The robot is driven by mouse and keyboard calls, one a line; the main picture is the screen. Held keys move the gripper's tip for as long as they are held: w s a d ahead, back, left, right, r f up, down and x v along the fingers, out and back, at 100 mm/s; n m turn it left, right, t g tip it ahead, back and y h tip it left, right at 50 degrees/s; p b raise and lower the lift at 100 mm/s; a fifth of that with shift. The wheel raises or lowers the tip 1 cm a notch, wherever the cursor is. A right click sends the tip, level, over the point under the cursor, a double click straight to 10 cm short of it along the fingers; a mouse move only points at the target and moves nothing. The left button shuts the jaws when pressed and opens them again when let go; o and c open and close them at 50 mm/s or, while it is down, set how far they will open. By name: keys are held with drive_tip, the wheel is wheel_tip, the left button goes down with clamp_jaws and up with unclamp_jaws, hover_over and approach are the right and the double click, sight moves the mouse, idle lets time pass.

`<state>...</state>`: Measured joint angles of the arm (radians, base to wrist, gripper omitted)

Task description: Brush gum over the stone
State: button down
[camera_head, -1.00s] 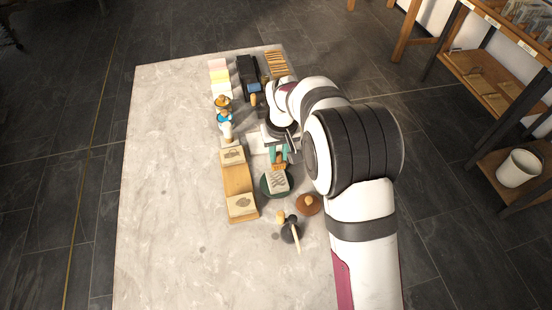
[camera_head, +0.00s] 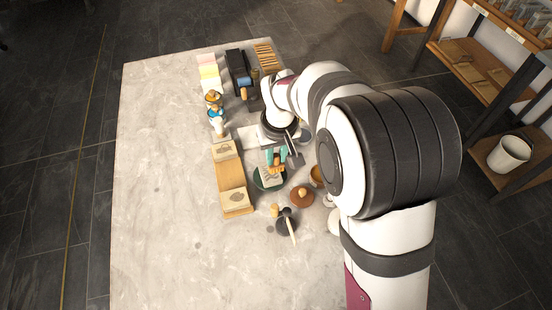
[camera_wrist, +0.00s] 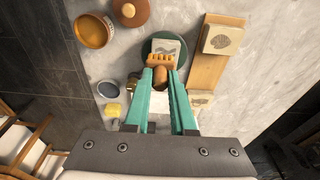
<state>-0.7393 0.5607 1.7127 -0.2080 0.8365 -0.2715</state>
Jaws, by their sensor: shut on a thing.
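My gripper (camera_head: 276,157) has teal fingers shut on a brush (camera_wrist: 160,66), with a wooden handle and a row of orange-tan bristles. The grey stone (camera_wrist: 168,46) bears a dark drawing and lies on a round green plate (camera_wrist: 146,49); in the head view the stone (camera_head: 270,178) is partly hidden by the brush. The bristles are over the stone's near edge; whether they touch it I cannot tell. An open orange-brown pot (camera_wrist: 93,31) stands left of the plate in the wrist view, with amber contents.
A wooden board (camera_head: 231,174) with two drawn stones stands left of the plate. A brown lid (camera_head: 302,197) and a dark wooden-handled tool (camera_head: 287,222) lie nearer. A yellow sponge (camera_wrist: 112,109) and a dark round dish (camera_wrist: 108,89) are close. The marble tabletop's left side is clear.

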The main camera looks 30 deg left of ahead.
sight(276, 154)
drive_tip(key=shift+r, duration=1.8)
drive_tip(key=d+r+m, duration=0.4)
drive_tip(key=d+r, duration=0.2)
drive_tip(key=d, duration=0.9)
drive_tip(key=w+d+r+m+h, duration=0.1)
drive_tip(key=d+r+m, duration=0.4)
drive_tip(key=d, duration=1)
wheel_tip(276, 154, up, 2)
drive_tip(key=shift+d+r+t, duration=0.15)
drive_tip(key=shift+d+t, duration=0.15)
drive_tip(key=shift+w+a, duration=0.1)
drive_tip(key=shift+a, duration=0.05)
